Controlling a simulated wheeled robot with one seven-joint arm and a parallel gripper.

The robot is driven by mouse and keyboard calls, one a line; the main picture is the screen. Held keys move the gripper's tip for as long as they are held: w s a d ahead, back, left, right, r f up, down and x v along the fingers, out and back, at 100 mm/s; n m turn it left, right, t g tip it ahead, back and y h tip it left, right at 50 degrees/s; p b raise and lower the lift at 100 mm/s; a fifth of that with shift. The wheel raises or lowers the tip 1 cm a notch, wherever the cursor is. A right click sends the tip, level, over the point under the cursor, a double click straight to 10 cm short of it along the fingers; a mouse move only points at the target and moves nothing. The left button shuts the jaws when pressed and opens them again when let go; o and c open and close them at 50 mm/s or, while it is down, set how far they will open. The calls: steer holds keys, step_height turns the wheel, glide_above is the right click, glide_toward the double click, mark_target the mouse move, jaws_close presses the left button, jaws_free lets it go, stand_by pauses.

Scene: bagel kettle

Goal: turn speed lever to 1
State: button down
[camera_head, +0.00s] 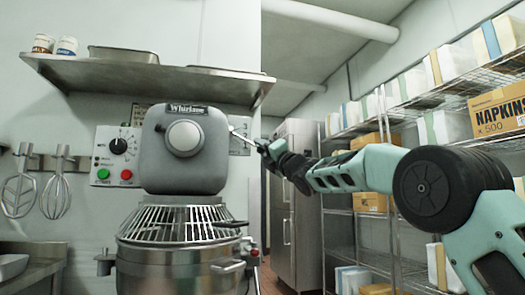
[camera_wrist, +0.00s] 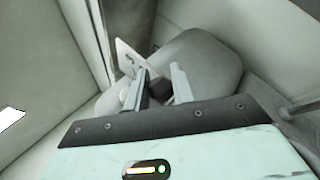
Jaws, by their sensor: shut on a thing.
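The grey mixer (camera_head: 185,150) stands in the left half of the head view, and its rounded housing (camera_wrist: 205,62) fills the middle of the wrist view. A pale numbered plate (camera_head: 240,138) sits at the housing's right side; its edge shows in the wrist view (camera_wrist: 127,58). The speed lever (camera_head: 237,132) is thin and reaches out in front of this plate. My gripper (camera_head: 257,143) is at the lever's outer end, shut on it. In the wrist view my gripper (camera_wrist: 160,84) has a dark end between its fingers. The lever's exact setting is too small to read.
The mixer's wire guard (camera_head: 180,222) and bowl (camera_head: 180,262) stand below the housing. A control box (camera_head: 117,157) with a dial and buttons is to the left. Stocked wire shelves (camera_head: 400,110) line the right side. A steel fridge (camera_head: 297,190) stands behind my arm.

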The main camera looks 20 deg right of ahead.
steer(key=shift+a, duration=0.1)
steer(key=c, duration=1.2)
jaws_free()
steer(key=shift+o, duration=0.2)
steer(key=b+v, duration=0.3)
steer(key=v, duration=1.4)
steer(key=shift+s, duration=0.2)
